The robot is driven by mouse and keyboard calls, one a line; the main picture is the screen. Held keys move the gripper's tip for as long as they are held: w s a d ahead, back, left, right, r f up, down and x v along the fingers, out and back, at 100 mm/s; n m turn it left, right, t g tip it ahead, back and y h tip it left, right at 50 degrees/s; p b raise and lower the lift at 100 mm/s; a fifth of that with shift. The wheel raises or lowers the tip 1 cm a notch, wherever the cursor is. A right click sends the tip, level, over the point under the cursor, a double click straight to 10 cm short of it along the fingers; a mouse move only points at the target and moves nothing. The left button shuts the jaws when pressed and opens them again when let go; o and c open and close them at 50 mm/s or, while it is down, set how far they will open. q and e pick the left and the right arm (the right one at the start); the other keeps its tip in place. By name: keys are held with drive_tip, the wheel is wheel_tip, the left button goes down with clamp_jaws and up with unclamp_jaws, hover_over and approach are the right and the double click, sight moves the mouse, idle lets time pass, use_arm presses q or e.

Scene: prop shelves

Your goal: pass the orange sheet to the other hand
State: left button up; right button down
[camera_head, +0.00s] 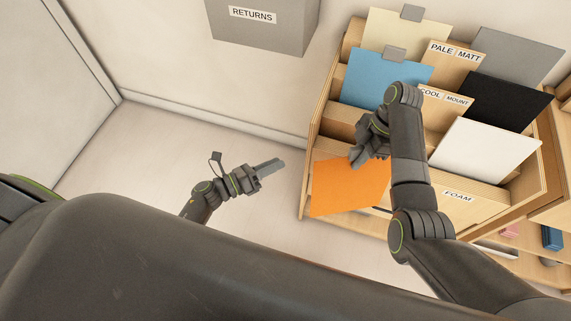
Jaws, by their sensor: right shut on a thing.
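The orange sheet (347,187) hangs in front of the lower left of the wooden shelf rack. My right gripper (358,160) is shut on its upper right edge. My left gripper (270,168) is to the left of the sheet, apart from it, over the pale floor and pointing right. Its fingers overlap from this angle, so I cannot tell whether they are open or shut. I see nothing held in it.
The wooden rack (311,150) holds blue (375,82), cream (395,38), grey (517,52), black (505,97) and white (485,148) sheets, with labels. A grey RETURNS box (262,32) is on the back wall. The floor (160,150) at left is clear.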

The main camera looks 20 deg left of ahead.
use_arm(q)
drive_tip(key=s+d+r+m+g+h, duration=0.1)
drive_tip(key=d+r+m+g+h, duration=0.3)
drive_tip(key=m, duration=0.6)
drive_tip(key=m+g, duration=0.1)
approach(348, 159)
drive_tip(key=x, duration=0.6)
drive_tip(key=shift+w+f, duration=0.1)
drive_tip(key=shift+f, duration=0.15)
clamp_jaws()
use_arm(e)
drive_tip(key=c, duration=1.3)
unclamp_jaws()
